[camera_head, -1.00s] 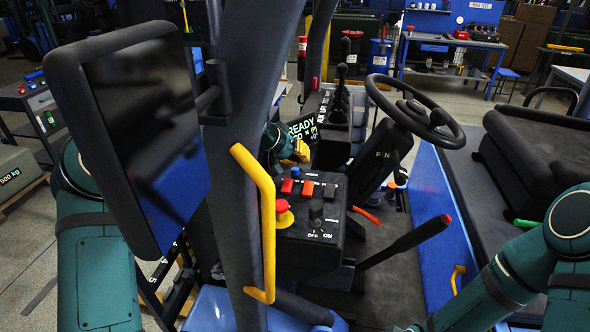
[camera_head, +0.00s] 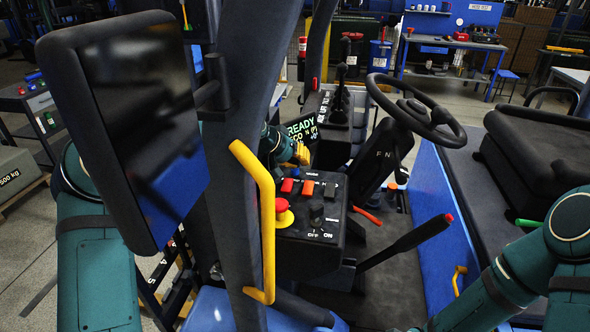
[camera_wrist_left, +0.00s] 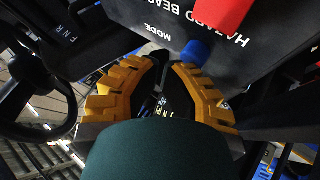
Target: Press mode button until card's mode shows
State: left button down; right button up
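The blue mode button (camera_head: 295,172) stands at the far edge of the dark control box (camera_head: 310,250). In the left wrist view the blue button (camera_wrist_left: 196,52) sits beside the printed word MODE. My left gripper (camera_head: 300,154) has yellow fingers and is just behind the button. In the left wrist view its fingertips (camera_wrist_left: 172,64) are nearly together with nothing between them, close to the button; I cannot tell whether they touch it. A small display (camera_head: 301,130) reads READY, with ECO partly hidden below. I cannot make out a mode card. My right gripper is out of view.
Red and orange switches (camera_head: 308,188), a red stop button on a yellow base (camera_head: 282,206) and an OFF/ON knob (camera_head: 317,214) share the box. A yellow grab handle (camera_head: 262,215), dark pillar (camera_head: 240,120) and monitor (camera_head: 130,130) stand in front. A steering wheel (camera_head: 425,122) is beyond.

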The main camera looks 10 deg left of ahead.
pick_arm(q)
jog(key=shift+f+b, duration=0.45)
jog(key=shift+f, duration=0.25)
dwell(0.6)
jog(key=shift+r, duration=0.1)
jog(key=shift+r+p, duration=0.7)
jog(key=shift+r, duration=0.55)
jog(key=shift+r+p, duration=1.5)
jog(key=shift+r, duration=1.05)
jog(key=shift+f, duration=0.1)
